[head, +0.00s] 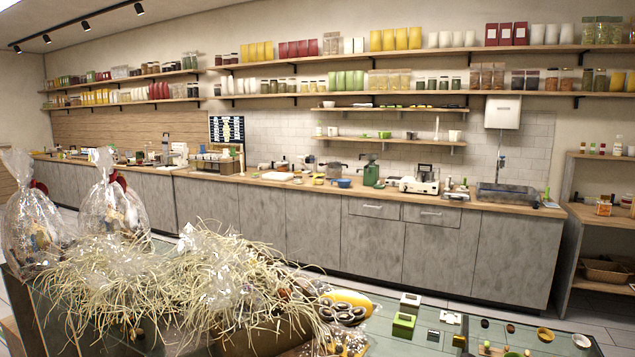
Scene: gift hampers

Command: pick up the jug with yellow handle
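I cannot make out a jug with a yellow handle in the head view. Small items crowd the long wooden counter (300,186) along the back wall, too small to tell apart well. Among them are a green appliance (371,174), a blue bowl (344,183) and a white appliance (420,185). Neither of my grippers is in view.
A glass-topped table (450,345) fills the foreground, with straw-like filler (215,280), a cellophane-wrapped hamper (113,205) and several small items at right. Grey cabinets (435,245) stand beyond it. A sink (505,193) is at the counter's right; shelves (400,93) hang above.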

